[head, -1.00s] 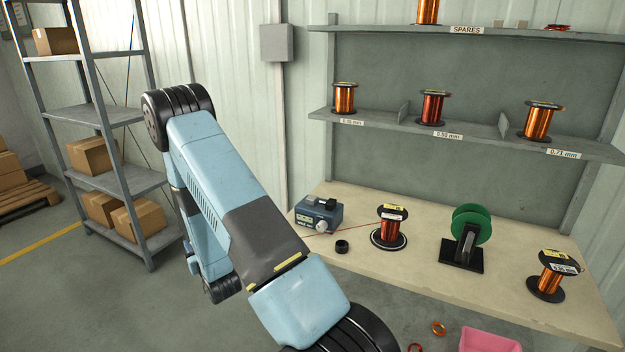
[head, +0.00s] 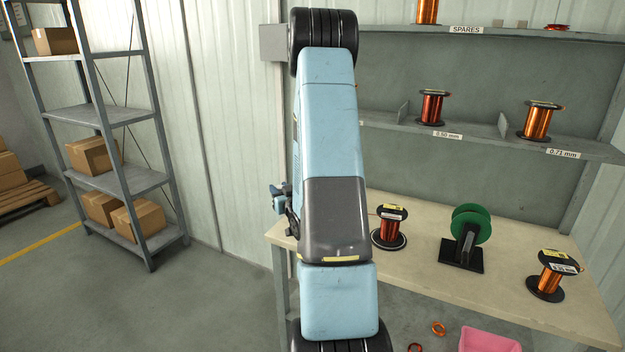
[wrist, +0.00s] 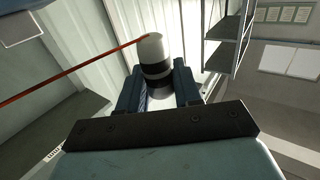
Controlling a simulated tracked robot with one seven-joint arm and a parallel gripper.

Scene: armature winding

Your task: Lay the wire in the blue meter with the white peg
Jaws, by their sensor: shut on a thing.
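My gripper (wrist: 158,76) is shut on a white peg (wrist: 152,48) with a dark band in the wrist view. A red-copper wire (wrist: 75,70) meets the peg near its top and runs taut to the lower left. In the head view, my arm covers the blue meter, so I cannot see it now. A short piece of the wire (head: 373,213) shows beside a copper spool (head: 391,228) on the bench. A small blue-grey part shows left of my arm, but I cannot tell whether it is my gripper.
The bench (head: 420,270) also bears a green reel on a black stand (head: 468,238) and another copper spool (head: 550,276). A shelf (head: 470,139) with spools hangs above. A pink bin (head: 488,341) stands in front. A rack (head: 120,182) with cartons is at left.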

